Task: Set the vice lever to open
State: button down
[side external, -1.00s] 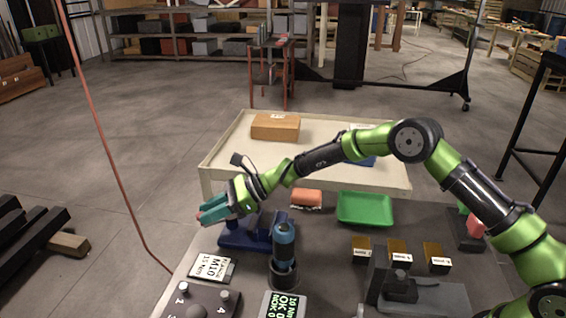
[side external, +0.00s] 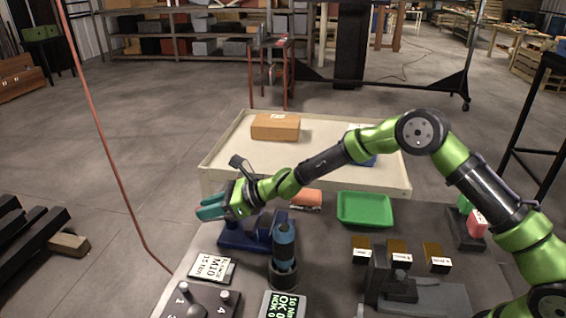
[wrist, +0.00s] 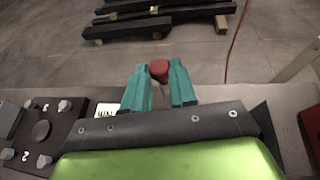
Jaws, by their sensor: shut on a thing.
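A blue vice (side external: 238,240) stands near the left edge of the grey work table, below my gripper. My gripper (side external: 208,209) has teal fingers and reaches left over the vice. In the wrist view, the fingers (wrist: 158,85) are shut on the red knob (wrist: 158,70), which shows between and just beyond their tips; I take it to be the end of the vice lever. The rest of the lever is hidden by the fingers and hand. The side view does not clearly show the knob or the lever's angle.
A blue-and-black cylindrical tool (side external: 284,255) stands upright close to the right of the vice. A green tray (side external: 365,209) and an orange item (side external: 306,198) lie behind. A label card (side external: 212,268) and a numbered plate (side external: 197,300) are in front. A red cable (side external: 112,160) hangs at left.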

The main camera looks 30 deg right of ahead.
jog(key=m+t+h, duration=0.1)
jog(key=w+m+t+h, duration=0.1)
jog(key=m+h, duration=0.1)
jog(key=shift+w+d+t, duration=0.1)
jog(key=shift+d+t, duration=0.05)
jog(key=shift+t, duration=0.25)
jog(key=shift+w+d+r+m+t+h, duration=0.1)
jog(key=shift+w+d+m+t+h, duration=0.25)
jog(key=shift+m+h, duration=0.3)
jog(key=shift+w+d+m+t+h, duration=0.1)
jog(key=shift+m+t+h, duration=0.35)
jog(key=shift+m, duration=0.3)
jog(key=shift+w+d+h, duration=0.1)
jog(key=shift+w+h, duration=0.05)
jog(key=shift+h, duration=0.15)
jog(key=c, duration=0.9)
grip_release()
